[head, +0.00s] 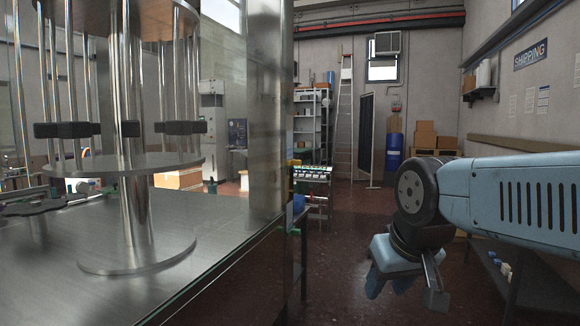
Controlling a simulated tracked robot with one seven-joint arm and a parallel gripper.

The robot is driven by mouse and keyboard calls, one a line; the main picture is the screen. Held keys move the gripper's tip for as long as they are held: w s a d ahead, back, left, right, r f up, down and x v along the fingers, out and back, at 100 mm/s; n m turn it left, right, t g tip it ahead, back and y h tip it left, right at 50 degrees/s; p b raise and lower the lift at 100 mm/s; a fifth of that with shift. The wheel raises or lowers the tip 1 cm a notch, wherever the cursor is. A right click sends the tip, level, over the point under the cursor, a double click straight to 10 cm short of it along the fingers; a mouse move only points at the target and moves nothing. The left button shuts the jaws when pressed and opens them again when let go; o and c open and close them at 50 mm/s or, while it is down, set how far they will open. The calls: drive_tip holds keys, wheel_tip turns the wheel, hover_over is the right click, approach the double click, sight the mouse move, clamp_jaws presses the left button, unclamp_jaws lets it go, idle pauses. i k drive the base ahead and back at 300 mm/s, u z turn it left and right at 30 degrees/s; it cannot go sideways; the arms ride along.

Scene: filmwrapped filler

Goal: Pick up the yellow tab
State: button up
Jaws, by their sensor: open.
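I cannot make out the yellow tab for certain. A small yellow-orange patch (292,162) shows at the right edge of the metal post, too small to tell what it is. My gripper (405,288) hangs at the end of my blue arm at the lower right, pointing down in front of the dark red floor. It is open, with nothing seen between its fingers. It is well to the right of the yellow-orange patch and apart from it.
A dark low bench (535,275) stands at the right under my arm. Cardboard boxes (426,135) and a blue drum (393,152) stand far back. Open floor lies between.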

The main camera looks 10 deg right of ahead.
sight(295, 162)
drive_tip(key=u, duration=0.05)
drive_tip(key=k, duration=0.35)
drive_tip(key=z, duration=0.65)
drive_tip(key=i, duration=1.05)
drive_tip(key=z, duration=0.6)
drive_tip(key=i, duration=1.05)
drive_tip(key=u, duration=0.5)
drive_tip(key=i, duration=0.65)
drive_tip(key=u, duration=0.45)
